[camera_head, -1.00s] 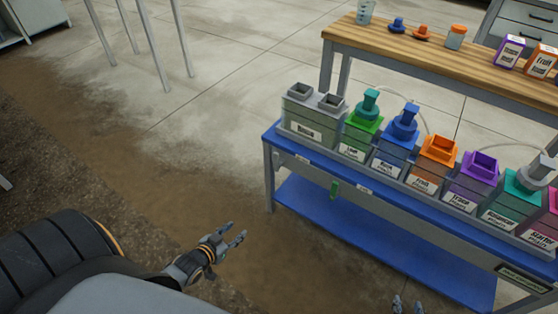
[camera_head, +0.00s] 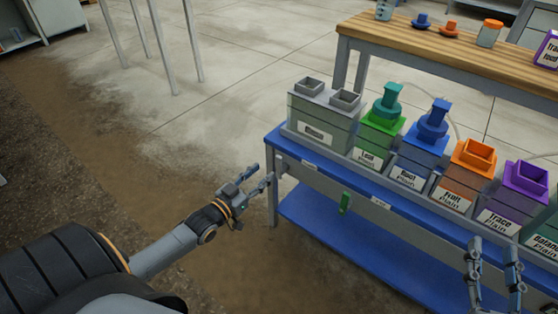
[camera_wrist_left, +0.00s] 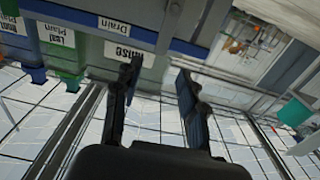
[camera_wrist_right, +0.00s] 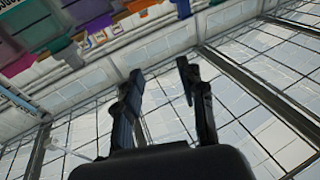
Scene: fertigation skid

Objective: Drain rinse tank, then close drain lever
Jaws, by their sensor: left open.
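The grey rinse tank (camera_head: 322,128) stands at the left end of the blue-topped bench, with two square openings on top. Its fill level is not clear. A green lever (camera_head: 345,202) hangs at the bench's front below the tanks. My left gripper (camera_head: 262,174) is open and empty, left of the lever and apart from it, by the bench's left corner. The left wrist view shows a Drain label (camera_wrist_left: 115,25) and the rinse tank's label (camera_wrist_left: 123,53) ahead of the open fingers; the lever is not clear there. My right gripper (camera_head: 493,247) is open and empty before the right-hand tanks.
The leaf tank (camera_head: 376,138), root tank (camera_head: 418,150), fruit tank (camera_head: 460,180) and trace tank (camera_head: 510,202) stand in a row right of the rinse tank. A wooden table (camera_head: 440,58) with small containers is behind. The floor (camera_head: 180,115) left of the bench is clear.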

